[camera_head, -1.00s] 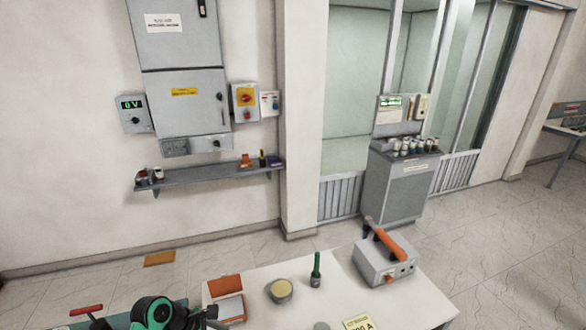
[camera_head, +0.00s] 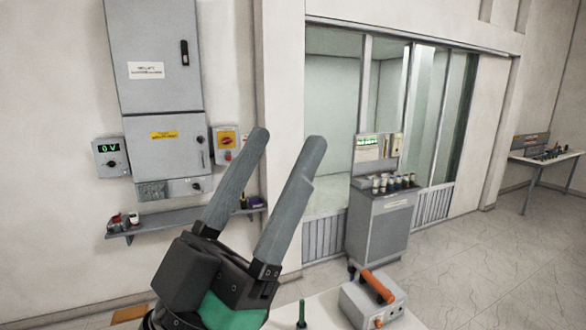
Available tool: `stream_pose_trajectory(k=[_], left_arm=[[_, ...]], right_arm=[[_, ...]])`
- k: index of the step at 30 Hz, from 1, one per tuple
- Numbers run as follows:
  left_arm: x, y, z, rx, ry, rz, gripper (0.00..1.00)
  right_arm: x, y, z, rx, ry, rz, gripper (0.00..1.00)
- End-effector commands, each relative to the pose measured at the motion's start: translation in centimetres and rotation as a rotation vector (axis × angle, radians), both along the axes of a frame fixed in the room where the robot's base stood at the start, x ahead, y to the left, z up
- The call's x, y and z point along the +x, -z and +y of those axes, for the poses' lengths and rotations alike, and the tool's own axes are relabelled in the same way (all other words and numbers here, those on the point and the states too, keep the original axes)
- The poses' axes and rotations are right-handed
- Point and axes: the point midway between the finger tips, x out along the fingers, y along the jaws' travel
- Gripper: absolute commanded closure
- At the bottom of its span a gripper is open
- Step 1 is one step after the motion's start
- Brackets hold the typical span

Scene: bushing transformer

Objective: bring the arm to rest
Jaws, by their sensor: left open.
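My left gripper (camera_head: 287,142) rises from the bottom middle of the head view. Its two long grey fingers point up, stand apart and hold nothing between them. The black wrist with a green band sits below the fingers, over the left part of the white table. In the picture the fingers cover part of the wall shelf and the wall behind. My right gripper does not show.
A white table (camera_head: 325,314) is at the bottom, with a grey box with an orange handle (camera_head: 371,300) and a green rod (camera_head: 301,312). Behind are a grey cabinet (camera_head: 160,75), a wall shelf (camera_head: 165,221), and a grey console (camera_head: 381,222) before glass panels.

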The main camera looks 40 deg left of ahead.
Motion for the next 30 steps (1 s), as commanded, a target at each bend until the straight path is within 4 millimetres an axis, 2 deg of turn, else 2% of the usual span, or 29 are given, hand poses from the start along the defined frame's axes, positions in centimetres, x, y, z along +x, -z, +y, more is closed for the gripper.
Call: stream_pose_trajectory(k=[1,3,11,14,21,23,25,26,30], left_arm=[[0.1,0.1,-1.2,-0.006,0.065,0.021,0.36],[0.2,0.3,-2.0,-0.009,0.109,0.040,0.36],[0.3,0.0,-1.9,-0.009,0.109,0.044,0.36],[0.3,-1.9,-1.9,-0.008,0.107,0.044,0.36],[0.3,-10.1,-1.9,-0.008,0.104,0.044,0.36],[0.3,-11.0,-1.9,-0.008,0.104,0.044,0.36],[0.3,-11.1,-1.9,-0.008,0.104,0.044,0.36],[0.3,-10.9,-1.9,-0.008,0.104,0.044,0.36],[0.3,-10.4,-1.8,-0.008,0.104,0.045,0.36]], right_arm=[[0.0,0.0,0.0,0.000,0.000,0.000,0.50],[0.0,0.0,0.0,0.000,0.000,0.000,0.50],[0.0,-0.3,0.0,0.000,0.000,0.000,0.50],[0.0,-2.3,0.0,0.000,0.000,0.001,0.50],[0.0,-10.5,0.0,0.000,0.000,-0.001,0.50],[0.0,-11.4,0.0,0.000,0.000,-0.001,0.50],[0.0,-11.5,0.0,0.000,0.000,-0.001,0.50],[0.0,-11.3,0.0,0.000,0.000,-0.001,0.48],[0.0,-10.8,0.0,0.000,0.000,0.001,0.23]])
